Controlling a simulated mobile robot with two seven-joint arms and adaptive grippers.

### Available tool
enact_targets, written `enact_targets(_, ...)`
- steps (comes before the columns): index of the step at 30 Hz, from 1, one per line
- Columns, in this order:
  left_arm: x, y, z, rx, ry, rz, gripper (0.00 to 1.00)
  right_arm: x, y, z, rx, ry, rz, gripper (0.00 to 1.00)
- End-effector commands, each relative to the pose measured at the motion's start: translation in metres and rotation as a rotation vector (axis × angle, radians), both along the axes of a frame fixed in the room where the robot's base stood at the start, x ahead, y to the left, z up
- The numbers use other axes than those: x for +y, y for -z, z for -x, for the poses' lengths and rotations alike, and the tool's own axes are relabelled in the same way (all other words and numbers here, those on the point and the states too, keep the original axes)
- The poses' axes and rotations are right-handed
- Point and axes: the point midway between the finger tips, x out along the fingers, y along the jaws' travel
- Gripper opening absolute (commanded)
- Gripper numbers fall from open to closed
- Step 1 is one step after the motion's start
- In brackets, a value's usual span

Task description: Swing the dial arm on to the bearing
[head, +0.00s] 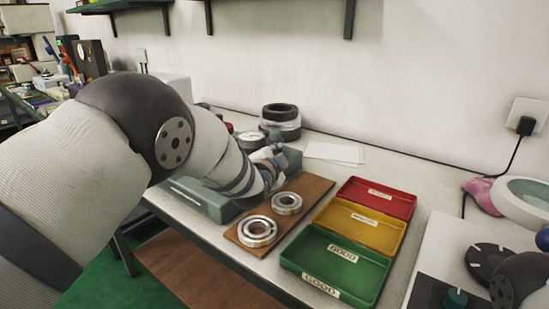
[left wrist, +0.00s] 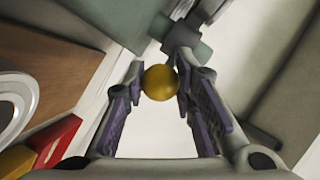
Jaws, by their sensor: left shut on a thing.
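My left gripper (head: 272,168) is over the grey-green block (head: 203,198), behind the brown board (head: 315,186). In the left wrist view its fingers (left wrist: 158,88) are closed on a gold ball knob (left wrist: 159,82), next to a grey-green fitting (left wrist: 184,42). A round dial (head: 250,136) shows just behind my left wrist; how it joins the knob is hidden. Two steel bearings, a front one (head: 271,234) and a back one (head: 296,206), lie flat on the board, apart from the gripper. Part of a bearing also shows in the left wrist view (left wrist: 25,92). My right gripper is not seen.
Red (head: 400,203), yellow (head: 388,240) and green (head: 365,283) trays stand right of the board. A dark-topped round stack (head: 281,122) and white paper (head: 335,153) lie behind. A white magnifier ring (head: 518,212) is at the right.

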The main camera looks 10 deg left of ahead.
Motion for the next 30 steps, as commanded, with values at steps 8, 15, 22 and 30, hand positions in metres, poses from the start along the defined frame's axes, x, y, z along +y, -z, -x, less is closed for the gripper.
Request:
enact_targets(8, -0.003, 0.000, 0.000, -0.001, 0.006, -0.001, 0.00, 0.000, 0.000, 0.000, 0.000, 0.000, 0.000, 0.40)
enact_targets(15, -0.002, 0.000, 0.000, -0.001, 0.004, -0.001, 0.34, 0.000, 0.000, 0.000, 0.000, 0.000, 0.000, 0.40)
enact_targets(22, -0.001, 0.000, 0.001, -0.001, 0.002, -0.001, 0.34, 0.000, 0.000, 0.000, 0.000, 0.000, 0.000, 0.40)
enact_targets(30, 0.002, -0.011, 0.045, 0.000, 0.002, -0.003, 0.34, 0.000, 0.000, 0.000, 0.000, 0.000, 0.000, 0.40)
